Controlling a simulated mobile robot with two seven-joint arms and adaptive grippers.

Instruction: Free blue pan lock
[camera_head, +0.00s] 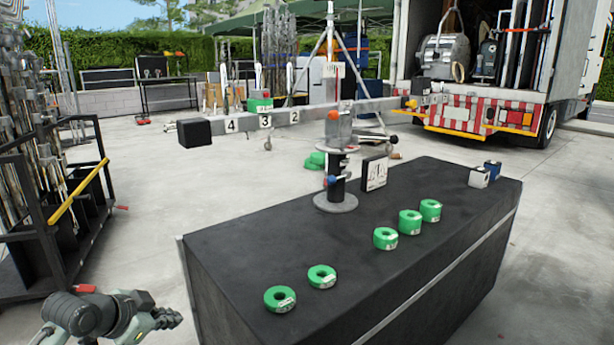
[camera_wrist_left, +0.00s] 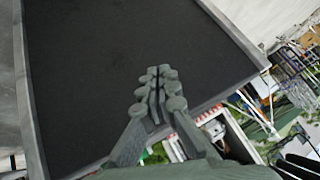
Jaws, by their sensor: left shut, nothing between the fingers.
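The blue pan lock (camera_head: 331,180) is a small blue knob on the left of the dark post (camera_head: 339,172), below the numbered beam (camera_head: 282,117). The post stands upright on a round grey base (camera_head: 336,202) on the black case top. A red knob (camera_head: 333,115) sits higher, near the beam. My left gripper (camera_head: 168,318) is at the lower left of the head view, left of the black case and well apart from the blue lock. Its fingers (camera_wrist_left: 157,88) are shut and empty in the left wrist view. My right gripper is not in view.
Several green rings, one here (camera_head: 322,276), lie on the black case (camera_head: 270,250). A small numbered box (camera_head: 374,172) stands right of the post. The beam overhangs the case to the left. A rack (camera_head: 50,200) stands at left; a truck (camera_head: 480,120) is behind. Open floor lies between.

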